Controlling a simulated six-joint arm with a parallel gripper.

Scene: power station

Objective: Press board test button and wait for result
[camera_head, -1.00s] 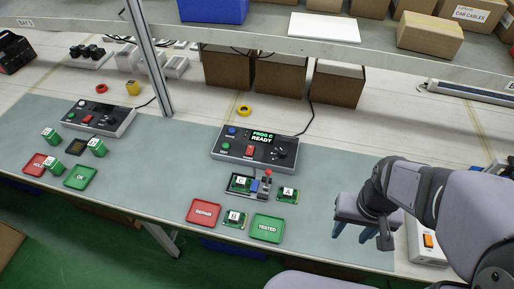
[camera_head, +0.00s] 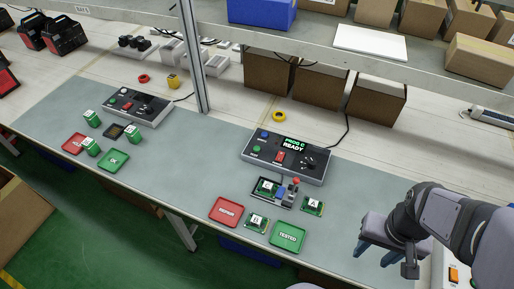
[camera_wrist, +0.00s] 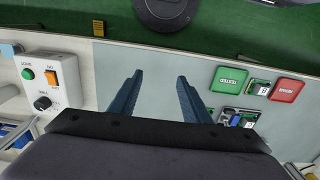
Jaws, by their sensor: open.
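The board tester (camera_head: 287,155) stands on the bench mat, its screen (camera_head: 295,144) reading "PROG C READY". Its front panel has a blue button (camera_head: 264,134), a green button (camera_head: 256,149), a red switch (camera_head: 279,157) and dark knobs. In front of it, board C (camera_head: 267,187) sits in a fixture (camera_head: 285,198) with a red-tipped lever (camera_head: 295,184). Board A (camera_head: 312,205) lies to the right and board B (camera_head: 257,222) in front. My gripper (camera_head: 381,252) is open and empty, right of the boards. Its two blue fingers (camera_wrist: 158,90) are apart over the mat in the wrist view.
A red REPAIR tray (camera_head: 226,212) and a green TESTED tray (camera_head: 288,237) lie near the bench edge. A second tester (camera_head: 138,106) with trays stands at left. A metal post (camera_head: 193,60) rises between the stations. A white box with an orange switch (camera_wrist: 53,77) is beside my gripper.

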